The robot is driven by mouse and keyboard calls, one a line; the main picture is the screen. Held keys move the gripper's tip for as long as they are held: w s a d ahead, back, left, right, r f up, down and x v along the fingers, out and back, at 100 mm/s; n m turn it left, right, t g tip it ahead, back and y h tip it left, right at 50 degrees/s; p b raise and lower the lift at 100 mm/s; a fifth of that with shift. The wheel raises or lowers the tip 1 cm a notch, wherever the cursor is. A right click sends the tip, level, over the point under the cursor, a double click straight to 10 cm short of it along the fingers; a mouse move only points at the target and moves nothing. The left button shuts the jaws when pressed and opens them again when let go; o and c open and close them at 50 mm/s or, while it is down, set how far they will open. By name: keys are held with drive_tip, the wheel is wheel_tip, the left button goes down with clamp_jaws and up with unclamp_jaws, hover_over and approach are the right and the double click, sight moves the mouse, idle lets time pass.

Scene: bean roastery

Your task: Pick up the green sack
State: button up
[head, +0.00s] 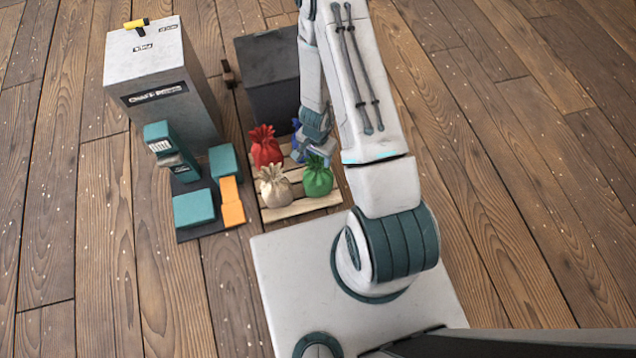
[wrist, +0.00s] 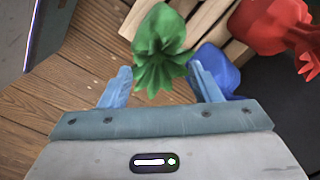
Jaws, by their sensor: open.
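The green sack (head: 317,177) stands on the near right part of a wooden pallet (head: 301,208), with its gathered top up. In the wrist view the green sack (wrist: 160,50) lies just ahead of my gripper (wrist: 161,82), its ruffled top reaching toward the space between the fingertips. My gripper is open and empty, with one blue finger on each side. In the head view my gripper (head: 308,152) is small and partly hidden, just behind the green sack. I cannot tell whether the fingers touch the sack.
A red sack (head: 265,146) and a beige sack (head: 274,187) share the pallet. A blue sack (wrist: 216,69) sits close beside my right finger. A dark box (head: 262,75) stands behind, a grey cabinet (head: 165,85) to the left. The floor (head: 520,200) at right is clear.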

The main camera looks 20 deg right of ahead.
sight(318, 162)
drive_tip(key=f+b, duration=0.1)
drive_tip(key=f, duration=0.2)
drive_tip(key=f+b, duration=0.2)
drive_tip(key=f, duration=0.1)
drive_tip(key=shift+d+f, duration=0.2)
drive_tip(key=shift+f, duration=0.2)
drive_tip(key=shift+r, duration=0.1)
clamp_jaws()
idle(1.0)
